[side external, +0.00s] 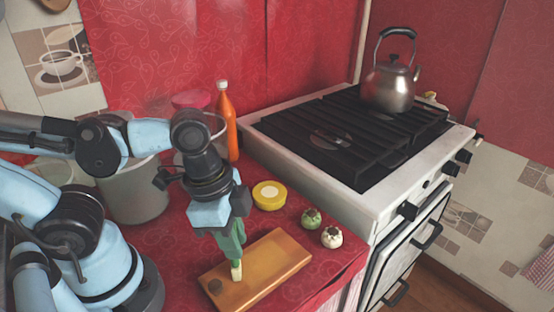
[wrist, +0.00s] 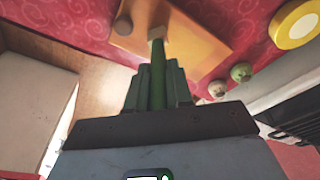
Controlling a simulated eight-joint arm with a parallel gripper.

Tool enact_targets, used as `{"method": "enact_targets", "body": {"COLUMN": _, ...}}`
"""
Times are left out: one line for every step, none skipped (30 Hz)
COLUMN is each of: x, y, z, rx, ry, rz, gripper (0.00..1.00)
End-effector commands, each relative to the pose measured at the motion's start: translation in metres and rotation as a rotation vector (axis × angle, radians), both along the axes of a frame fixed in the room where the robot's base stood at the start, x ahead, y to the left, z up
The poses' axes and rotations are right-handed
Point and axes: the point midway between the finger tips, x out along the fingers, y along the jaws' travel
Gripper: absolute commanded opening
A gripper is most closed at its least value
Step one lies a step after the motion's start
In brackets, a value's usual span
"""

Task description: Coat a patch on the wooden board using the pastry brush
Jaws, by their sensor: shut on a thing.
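The wooden board (side external: 269,262) lies flat on the red counter near its front edge, with a dark round spot at its left end. It also shows at the top of the wrist view (wrist: 197,48). My gripper (side external: 230,240) is over the left half of the board, shut on the green handle of the pastry brush (wrist: 158,62). The brush points down, and its pale bristle end (side external: 236,271) is at the board's surface. I cannot tell whether it presses on the wood. No coated patch can be made out.
A yellow round container (side external: 269,195) and two small round vegetables, one green (side external: 312,218) and one white (side external: 332,237), sit behind the board. An orange bottle (side external: 228,122) and a grey pot (side external: 135,190) stand farther back. The stove (side external: 345,140) with a kettle (side external: 390,85) is at right.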

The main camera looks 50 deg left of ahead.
Motion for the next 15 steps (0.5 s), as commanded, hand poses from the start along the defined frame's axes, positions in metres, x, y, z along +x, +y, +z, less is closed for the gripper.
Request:
{"method": "enact_targets", "body": {"x": 0.000, "y": 0.005, "z": 0.000, "rx": 0.000, "ry": 0.000, "rz": 0.006, "gripper": 0.00}}
{"method": "enact_targets", "body": {"x": 0.000, "y": 0.007, "z": 0.000, "rx": 0.000, "ry": 0.000, "rz": 0.006, "gripper": 0.00}}
{"method": "enact_targets", "body": {"x": 0.003, "y": 0.007, "z": 0.001, "rx": 0.000, "ry": 0.000, "rz": 0.003, "gripper": 0.00}}
{"method": "enact_targets", "body": {"x": 0.006, "y": 0.007, "z": 0.001, "rx": -0.001, "ry": 0.000, "rz": 0.002, "gripper": 0.00}}
{"method": "enact_targets", "body": {"x": 0.009, "y": 0.007, "z": 0.001, "rx": -0.001, "ry": 0.000, "rz": 0.003, "gripper": 0.00}}
{"method": "enact_targets", "body": {"x": 0.012, "y": 0.007, "z": 0.000, "rx": -0.001, "ry": 0.000, "rz": 0.003, "gripper": 0.00}}
{"method": "enact_targets", "body": {"x": 0.015, "y": 0.007, "z": 0.000, "rx": -0.001, "ry": 0.000, "rz": 0.002, "gripper": 0.00}}
{"method": "enact_targets", "body": {"x": 0.017, "y": 0.007, "z": 0.001, "rx": -0.001, "ry": 0.000, "rz": 0.002, "gripper": 0.00}}
{"method": "enact_targets", "body": {"x": 0.020, "y": 0.007, "z": 0.000, "rx": -0.001, "ry": -0.001, "rz": 0.001, "gripper": 0.00}}
{"method": "enact_targets", "body": {"x": 0.023, "y": 0.007, "z": 0.000, "rx": -0.001, "ry": -0.001, "rz": 0.001, "gripper": 0.00}}
{"method": "enact_targets", "body": {"x": 0.025, "y": 0.007, "z": 0.001, "rx": -0.001, "ry": 0.000, "rz": 0.002, "gripper": 0.00}}
{"method": "enact_targets", "body": {"x": 0.029, "y": 0.007, "z": 0.000, "rx": -0.001, "ry": 0.000, "rz": 0.003, "gripper": 0.00}}
{"method": "enact_targets", "body": {"x": 0.031, "y": 0.007, "z": 0.001, "rx": -0.001, "ry": 0.000, "rz": 0.002, "gripper": 0.00}}
{"method": "enact_targets", "body": {"x": 0.034, "y": 0.007, "z": 0.001, "rx": -0.001, "ry": 0.000, "rz": 0.002, "gripper": 0.00}}
{"method": "enact_targets", "body": {"x": 0.038, "y": 0.007, "z": 0.000, "rx": -0.001, "ry": -0.001, "rz": 0.001, "gripper": 0.00}}
